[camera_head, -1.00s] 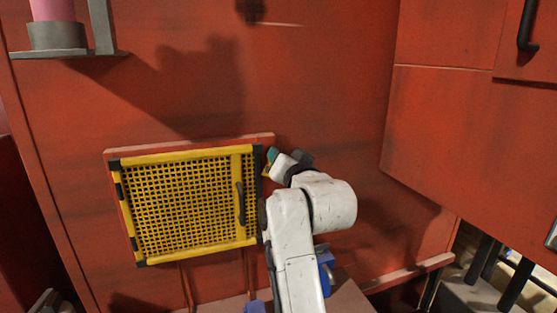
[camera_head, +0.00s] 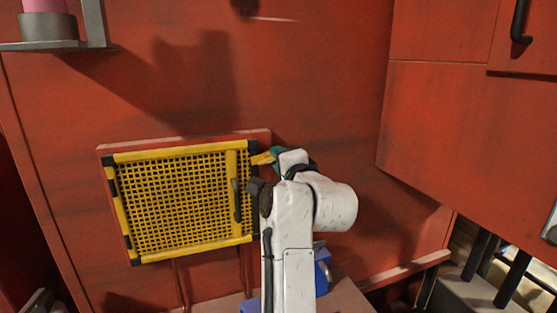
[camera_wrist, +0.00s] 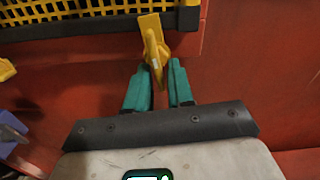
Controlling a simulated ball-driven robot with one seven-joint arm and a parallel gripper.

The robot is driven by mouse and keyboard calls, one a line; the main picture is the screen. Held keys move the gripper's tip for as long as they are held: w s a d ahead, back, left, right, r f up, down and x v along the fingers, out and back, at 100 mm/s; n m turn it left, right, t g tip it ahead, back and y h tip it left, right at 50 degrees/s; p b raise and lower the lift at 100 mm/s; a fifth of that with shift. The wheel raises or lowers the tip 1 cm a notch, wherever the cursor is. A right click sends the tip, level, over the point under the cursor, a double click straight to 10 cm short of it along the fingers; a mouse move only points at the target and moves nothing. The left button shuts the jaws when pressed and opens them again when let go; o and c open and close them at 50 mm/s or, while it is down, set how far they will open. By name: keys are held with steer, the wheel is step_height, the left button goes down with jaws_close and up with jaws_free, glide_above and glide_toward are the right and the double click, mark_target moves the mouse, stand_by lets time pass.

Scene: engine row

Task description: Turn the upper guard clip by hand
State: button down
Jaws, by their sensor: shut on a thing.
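The upper guard clip is a small yellow lever at the upper right corner of the yellow mesh guard (camera_head: 182,256). In the head view the clip (camera_head: 262,158) points left towards the guard's black corner. In the wrist view the clip (camera_wrist: 151,27) runs from between the teal fingers up to the guard's dark edge and overlaps it in the picture. My gripper (camera_wrist: 159,75) is shut on the clip's near part; its teal fingers (camera_head: 277,151) show only partly in the head view, behind my white wrist.
Another yellow piece (camera_wrist: 6,70) and a blue object (camera_wrist: 10,130) show at the wrist view's left edge. The guard has a dark handle (camera_head: 236,200). A red cabinet (camera_head: 470,130) juts out at right, and a bracket shelf (camera_head: 60,45) at upper left. The wall above the guard is clear.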

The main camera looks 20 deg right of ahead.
steer(key=shift+d+f+m, duration=0.15)
steer(key=shift+f+m, duration=0.15)
steer(key=shift+m, duration=0.4)
steer(key=shift+f, duration=0.1)
steer(key=c, duration=1.3)
jaws_free()
steer(key=shift+o, duration=0.2)
steer(key=shift+s, duration=0.1)
steer(key=s+b, duration=0.2)
steer(key=s, duration=0.8)
steer(key=shift+s, duration=0.4)
